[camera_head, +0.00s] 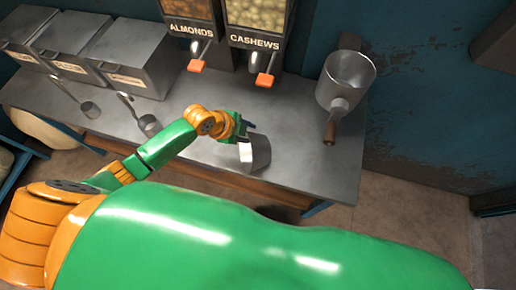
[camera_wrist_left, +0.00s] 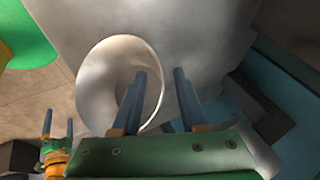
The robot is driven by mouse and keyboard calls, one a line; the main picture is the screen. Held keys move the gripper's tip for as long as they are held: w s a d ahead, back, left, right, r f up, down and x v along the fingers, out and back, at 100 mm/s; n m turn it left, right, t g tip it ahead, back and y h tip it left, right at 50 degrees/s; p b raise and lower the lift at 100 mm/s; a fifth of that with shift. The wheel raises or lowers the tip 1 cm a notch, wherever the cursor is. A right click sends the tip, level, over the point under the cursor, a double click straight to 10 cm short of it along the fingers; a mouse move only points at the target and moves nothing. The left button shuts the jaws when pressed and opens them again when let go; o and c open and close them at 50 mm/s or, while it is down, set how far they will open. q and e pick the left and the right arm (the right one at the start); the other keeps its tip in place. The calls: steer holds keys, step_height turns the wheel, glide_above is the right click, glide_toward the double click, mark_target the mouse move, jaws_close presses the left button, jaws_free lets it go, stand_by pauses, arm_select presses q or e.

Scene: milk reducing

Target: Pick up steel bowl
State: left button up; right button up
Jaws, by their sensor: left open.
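The steel bowl (camera_head: 257,153) stands near the front edge of the metal counter in the head view. It fills the left middle of the left wrist view (camera_wrist_left: 92,88), with its round mouth facing the camera. My left gripper (camera_head: 246,127) is at the bowl's back rim, open. In the left wrist view its two blue fingers (camera_wrist_left: 161,73) are apart, with the bowl's rim between them: one finger overlaps the bowl's inside, the other lies outside. I cannot tell whether either touches it. My right gripper (camera_wrist_left: 58,128) shows small at the lower left of that view, fingers apart and empty.
The metal counter (camera_head: 205,153) holds lidded bins (camera_head: 125,55) and small scoops (camera_head: 148,125) at left. Almond (camera_head: 190,30) and cashew (camera_head: 255,35) dispensers stand at the back. The counter around the bowl is clear.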

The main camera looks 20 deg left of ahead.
arm_select(q)
steer(key=shift+a, duration=0.1)
jaws_close()
stand_by(1.2)
